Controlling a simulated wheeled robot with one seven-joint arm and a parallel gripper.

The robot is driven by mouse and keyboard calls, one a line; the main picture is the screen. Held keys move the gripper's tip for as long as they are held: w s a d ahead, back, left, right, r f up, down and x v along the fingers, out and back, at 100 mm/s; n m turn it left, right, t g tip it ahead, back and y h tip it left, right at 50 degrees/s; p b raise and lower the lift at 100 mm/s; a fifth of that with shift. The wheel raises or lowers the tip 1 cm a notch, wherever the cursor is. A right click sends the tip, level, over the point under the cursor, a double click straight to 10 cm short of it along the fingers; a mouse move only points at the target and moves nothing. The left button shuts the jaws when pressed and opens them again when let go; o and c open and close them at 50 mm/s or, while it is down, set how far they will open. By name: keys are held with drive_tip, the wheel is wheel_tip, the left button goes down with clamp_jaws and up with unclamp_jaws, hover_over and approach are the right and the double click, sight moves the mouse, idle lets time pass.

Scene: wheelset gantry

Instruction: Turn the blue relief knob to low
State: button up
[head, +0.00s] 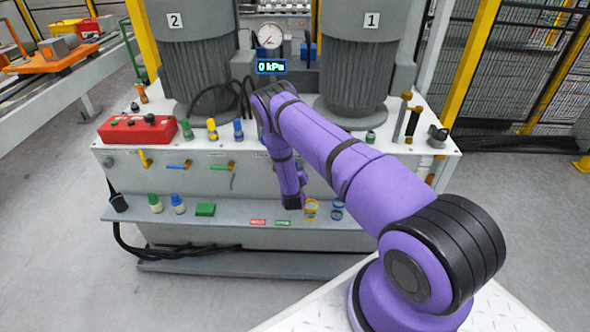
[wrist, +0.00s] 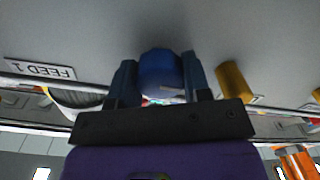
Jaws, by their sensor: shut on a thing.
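In the wrist view a blue knob (wrist: 159,64) sits between the two dark jaws of my gripper (wrist: 160,84), one jaw on each side. My gripper is shut on it. A small pale mark shows near the knob's lower edge, but its setting cannot be read. In the head view my purple arm reaches down in front of the machine. The jaws and the held knob cannot be made out there, as my arm covers that area.
A yellow cylinder (wrist: 234,82) stands close to the right jaw. An upside-down FEED 1 label (wrist: 40,69) is at left. The gauge display (head: 271,67) reads 0 kPa. A red control box (head: 138,129), several coloured handles and a lower shelf (head: 235,226) flank my arm.

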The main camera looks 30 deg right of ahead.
drive_tip(key=shift+s+f+n, duration=0.1)
drive_tip(key=shift+n, duration=0.2)
idle(0.4)
drive_tip(key=o, duration=0.9)
drive_tip(key=v, duration=1)
drive_tip(key=shift+s+a, duration=0.25)
drive_tip(key=shift+a, duration=0.1)
drive_tip(key=shift+w, duration=0.1)
